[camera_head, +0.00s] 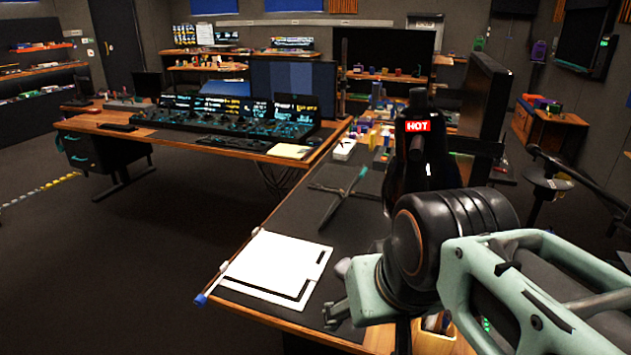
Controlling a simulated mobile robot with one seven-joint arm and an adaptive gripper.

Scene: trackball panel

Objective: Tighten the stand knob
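My pale green and black arm comes in from the lower right. What seems to be my gripper (340,291) is at its left end, over the near desk's front part, beside a white folder. It is seen from the side, and I cannot tell whether its fingers are open or shut. A thin black boom (578,178) slants across the right side, with a small dark joint (533,151) at its upper left end. I cannot tell whether this joint is the stand knob. No other knob on a stand is clear. My gripper is well left of the boom.
The white folder (275,263) and a black tripod-like item (338,193) lie on the near desk (262,212). A black object with a red HOT label (418,126) rises behind my arm. A lit control console (225,115) stands on the far desk.

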